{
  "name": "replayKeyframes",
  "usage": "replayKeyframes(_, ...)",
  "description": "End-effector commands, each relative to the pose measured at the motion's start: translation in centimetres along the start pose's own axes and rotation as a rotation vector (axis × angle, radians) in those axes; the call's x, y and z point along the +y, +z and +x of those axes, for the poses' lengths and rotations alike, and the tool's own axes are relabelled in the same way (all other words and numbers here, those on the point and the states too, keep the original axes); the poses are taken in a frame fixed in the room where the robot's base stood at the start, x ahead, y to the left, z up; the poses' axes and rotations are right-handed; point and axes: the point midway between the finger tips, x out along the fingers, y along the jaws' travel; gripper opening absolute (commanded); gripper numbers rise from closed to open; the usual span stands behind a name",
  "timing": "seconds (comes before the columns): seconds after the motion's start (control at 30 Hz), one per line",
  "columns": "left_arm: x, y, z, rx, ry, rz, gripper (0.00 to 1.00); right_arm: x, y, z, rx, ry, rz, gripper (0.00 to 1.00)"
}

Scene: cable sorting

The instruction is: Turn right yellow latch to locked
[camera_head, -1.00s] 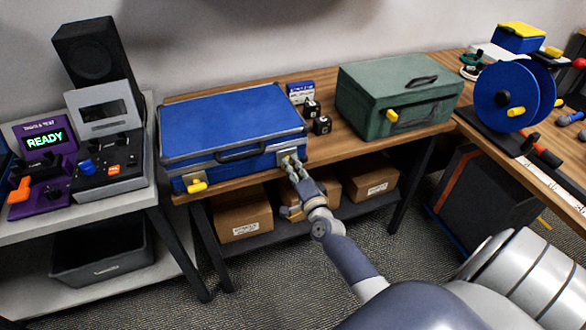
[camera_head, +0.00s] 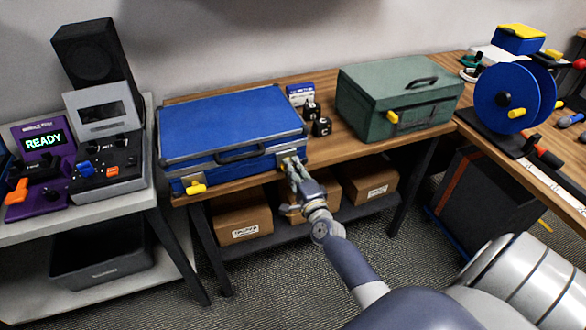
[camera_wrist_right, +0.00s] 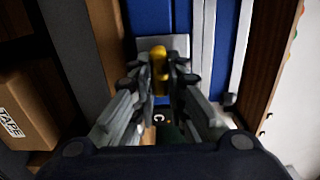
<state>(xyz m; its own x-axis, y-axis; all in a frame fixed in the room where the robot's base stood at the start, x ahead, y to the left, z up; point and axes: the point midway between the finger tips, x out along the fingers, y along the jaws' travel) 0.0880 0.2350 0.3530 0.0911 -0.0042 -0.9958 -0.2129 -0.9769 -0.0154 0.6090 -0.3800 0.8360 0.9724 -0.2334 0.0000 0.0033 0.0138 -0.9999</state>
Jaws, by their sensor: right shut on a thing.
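A blue case (camera_head: 230,120) with grey edging lies closed on the wooden bench. Its left yellow latch (camera_head: 196,188) shows on the front. My right gripper (camera_head: 290,165) is at the right end of the case's front. In the right wrist view my right gripper (camera_wrist_right: 159,80) is shut on the right yellow latch (camera_wrist_right: 158,62), which sits on a metal plate (camera_wrist_right: 178,46) on the blue case (camera_wrist_right: 196,75). In the head view the fingers hide this latch. My left gripper is not in view.
A green toolbox (camera_head: 390,95) with a yellow latch and small black boxes (camera_head: 321,127) stand right of the case. Cardboard boxes (camera_head: 242,217) lie on the shelf below. A purple device reading READY (camera_head: 43,150) stands at the left. Clear floor lies in front.

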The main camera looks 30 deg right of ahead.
Motion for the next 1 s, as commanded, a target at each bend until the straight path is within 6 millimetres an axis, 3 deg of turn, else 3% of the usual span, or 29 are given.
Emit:
replayKeyframes(0.03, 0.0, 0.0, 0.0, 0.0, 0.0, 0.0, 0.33, 0.1, 0.0, 0.0, 0.0, 0.002, 0.004, 0.2)
replayKeyframes(0.1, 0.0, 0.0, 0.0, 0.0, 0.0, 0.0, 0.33, 0.1, 0.0, 0.0, 0.0, 0.002, 0.004, 0.33)
replayKeyframes(0.43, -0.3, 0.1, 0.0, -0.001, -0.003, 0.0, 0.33, 0.1, 0.0, -0.1, 0.0, 0.001, 0.001, 0.33)
replayKeyframes(0.57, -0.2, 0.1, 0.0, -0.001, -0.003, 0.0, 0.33, 0.1, 0.0, -1.0, 0.0, 0.002, 0.002, 0.33)
replayKeyframes(1.0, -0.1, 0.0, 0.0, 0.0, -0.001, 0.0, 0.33, 0.2, 0.0, -9.0, -0.001, 0.005, 0.002, 0.33)
